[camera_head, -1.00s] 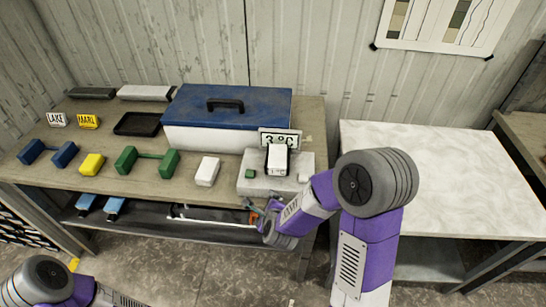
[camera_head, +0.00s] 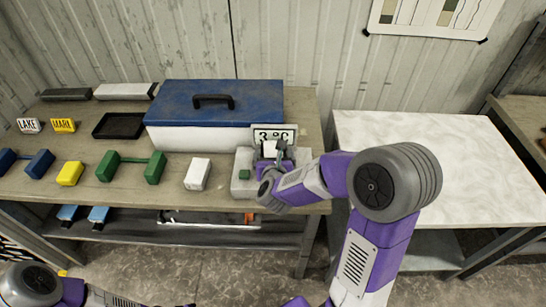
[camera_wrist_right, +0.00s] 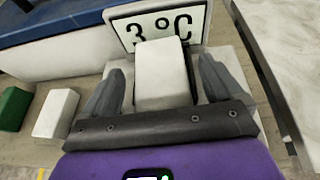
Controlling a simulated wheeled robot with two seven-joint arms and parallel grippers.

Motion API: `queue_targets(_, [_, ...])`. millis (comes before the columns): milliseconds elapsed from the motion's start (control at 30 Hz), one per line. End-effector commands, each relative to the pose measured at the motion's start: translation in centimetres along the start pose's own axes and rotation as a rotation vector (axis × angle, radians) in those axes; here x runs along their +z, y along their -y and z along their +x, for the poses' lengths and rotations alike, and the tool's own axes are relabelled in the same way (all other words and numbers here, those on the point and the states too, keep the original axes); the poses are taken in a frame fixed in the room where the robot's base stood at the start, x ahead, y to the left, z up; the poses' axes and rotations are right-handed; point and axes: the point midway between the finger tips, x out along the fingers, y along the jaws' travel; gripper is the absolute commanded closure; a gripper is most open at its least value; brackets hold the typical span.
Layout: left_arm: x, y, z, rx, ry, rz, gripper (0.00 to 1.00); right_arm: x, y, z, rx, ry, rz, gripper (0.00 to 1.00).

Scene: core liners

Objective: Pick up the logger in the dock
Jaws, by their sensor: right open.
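The logger is a white block (camera_wrist_right: 162,72) in front of the "3 °C" sign, standing in the pale grey dock (camera_head: 243,162). In the head view only the logger's upper part (camera_head: 269,149) shows; my right gripper hides the rest. My right gripper (camera_wrist_right: 163,88) is open, with one finger on the left and one on the right of the logger. Small gaps seem to show between fingers and logger. It also shows at the dock in the head view (camera_head: 277,160). My left arm shows at the lower left, but its gripper is out of view.
A blue-lidded white box (camera_head: 215,105) stands behind the dock, beside the "3 °C" sign (camera_head: 274,135). A white block (camera_head: 197,174), a green dumbbell-shaped piece (camera_head: 131,161) and a yellow block (camera_head: 70,173) lie to the left. The marble-topped table (camera_head: 420,150) at right is bare.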

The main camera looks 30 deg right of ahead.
Motion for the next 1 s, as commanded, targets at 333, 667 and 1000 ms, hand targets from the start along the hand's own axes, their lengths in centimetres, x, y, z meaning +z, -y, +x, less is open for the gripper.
queue_targets(333, [0.0, 0.0, 0.1, 0.0, -0.001, 0.0, 0.57, 0.0, 0.0, 2.2, 0.001, 0.0, -0.001, 0.06])
queue_targets(667, [0.0, 0.0, 0.1, 0.0, -0.001, 0.0, 0.57, 0.0, 0.0, 2.2, 0.001, 0.0, -0.001, 0.43])
queue_targets(1000, [0.0, 0.0, 0.1, 0.0, -0.001, 0.0, 0.57, 0.1, 0.0, 2.2, 0.001, 0.001, -0.001, 0.66])
